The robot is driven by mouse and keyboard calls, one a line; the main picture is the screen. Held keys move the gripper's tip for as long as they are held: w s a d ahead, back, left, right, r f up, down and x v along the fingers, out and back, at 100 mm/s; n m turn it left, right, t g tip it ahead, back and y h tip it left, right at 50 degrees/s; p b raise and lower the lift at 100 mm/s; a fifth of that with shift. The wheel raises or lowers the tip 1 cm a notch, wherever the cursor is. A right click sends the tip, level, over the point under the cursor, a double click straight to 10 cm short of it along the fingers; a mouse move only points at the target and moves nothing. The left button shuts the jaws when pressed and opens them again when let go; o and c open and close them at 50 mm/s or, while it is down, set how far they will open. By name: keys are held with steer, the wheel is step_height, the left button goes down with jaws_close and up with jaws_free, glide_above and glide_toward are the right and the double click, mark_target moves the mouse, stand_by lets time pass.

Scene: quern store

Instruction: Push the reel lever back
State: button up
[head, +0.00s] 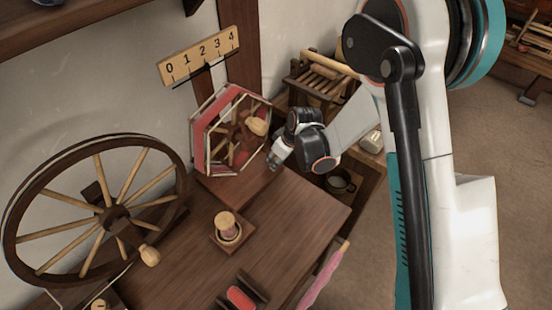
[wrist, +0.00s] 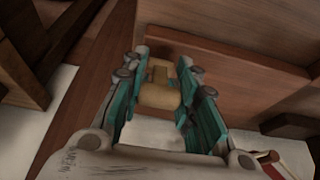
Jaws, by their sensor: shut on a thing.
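The reel (head: 194,137), a six-sided frame wound with red yarn, stands on a wooden base at the back of the bench. A pale, rounded wooden handle (head: 257,126) shows at its right side. My gripper (head: 275,163) is low at the right of the reel, close to its base. In the wrist view my gripper's teal-padded fingers (wrist: 165,100) are closed around a tan wooden knob (wrist: 160,94) with a narrower stem beyond it. I cannot tell for sure that this knob is the reel lever; my gripper hides that spot in the head view.
A large spoked wheel (head: 115,218) stands at the left. A wooden cup-like piece on a square base (head: 226,228) and a red piece in a holder (head: 240,297) are on the bench (head: 290,215). A numbered board (head: 199,56) hangs behind. A dark pot (head: 340,181) is at the right.

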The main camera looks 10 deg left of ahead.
steer(key=shift+a, duration=0.1)
steer(key=shift+w+a+g+h+p, duration=0.15)
steer(key=shift+g+h+p, duration=0.25)
steer(key=shift+h, duration=0.3)
steer(key=shift+c, duration=0.2)
steer(key=o, duration=1.2)
steer(key=shift+c, duration=0.2)
steer(key=shift+r, duration=0.1)
steer(key=v, duration=1.2)
